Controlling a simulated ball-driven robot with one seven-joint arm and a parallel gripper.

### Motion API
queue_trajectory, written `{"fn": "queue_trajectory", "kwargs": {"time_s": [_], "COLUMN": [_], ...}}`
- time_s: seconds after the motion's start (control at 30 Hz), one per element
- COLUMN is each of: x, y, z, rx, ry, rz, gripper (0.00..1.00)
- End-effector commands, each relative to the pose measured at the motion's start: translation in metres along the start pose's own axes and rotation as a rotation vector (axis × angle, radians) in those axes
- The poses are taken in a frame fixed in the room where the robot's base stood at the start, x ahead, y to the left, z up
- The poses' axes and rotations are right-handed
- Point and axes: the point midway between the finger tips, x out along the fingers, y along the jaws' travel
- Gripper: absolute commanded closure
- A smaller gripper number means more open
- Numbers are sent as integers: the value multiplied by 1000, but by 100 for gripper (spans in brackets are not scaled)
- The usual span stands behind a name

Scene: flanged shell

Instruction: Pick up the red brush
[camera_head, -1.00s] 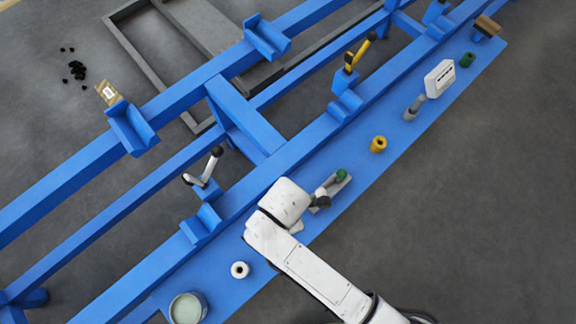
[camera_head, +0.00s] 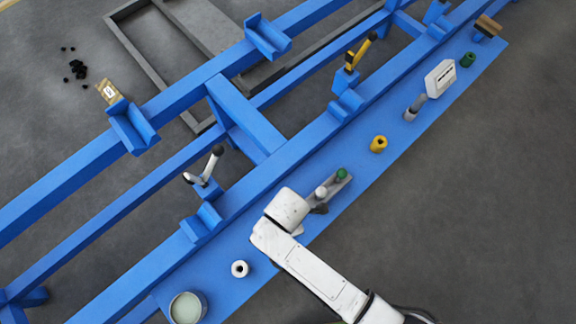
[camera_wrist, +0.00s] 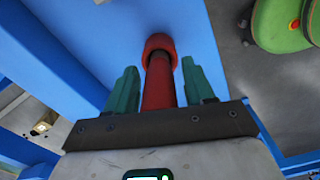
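A red shaft, which I take to be the red brush (camera_wrist: 158,92), shows in the wrist view. Its far end meets a thicker red ring (camera_wrist: 158,45) against the blue surface. My gripper (camera_wrist: 159,68) has its two green fingers apart, one on each side of the red shaft. Narrow gaps seem to show between shaft and fingers. In the head view my arm's white wrist hides the brush and the fingers.
A green-topped item (camera_head: 341,174) stands close to my wrist; a large green rounded thing (camera_wrist: 283,22) shows in the wrist view. A white ring (camera_head: 239,268), a pot (camera_head: 187,308) and a yellow ring (camera_head: 378,144) stand on the blue shelf (camera_head: 330,222). Blue beams run alongside.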

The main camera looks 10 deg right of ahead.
Motion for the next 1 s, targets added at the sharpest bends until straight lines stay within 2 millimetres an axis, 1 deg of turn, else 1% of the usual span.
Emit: {"fn": "queue_trajectory", "kwargs": {"time_s": [0.03, 0.07, 0.53, 0.73, 0.83, 0.93, 1.0], "x": [0, 0, 0, -1, -5, -18, -30], "y": [0, 0, 0, 0, 0, 1, 1], "z": [0, 0, 0, 0, 0, 0, 0], "rx": [0, 0, 0, 0, 0, 1, 1], "ry": [0, 0, 0, 0, 0, 1, 2], "rz": [0, 0, 0, 0, 1, 3, 3], "gripper": [52, 55, 100, 100, 100, 100, 100]}}
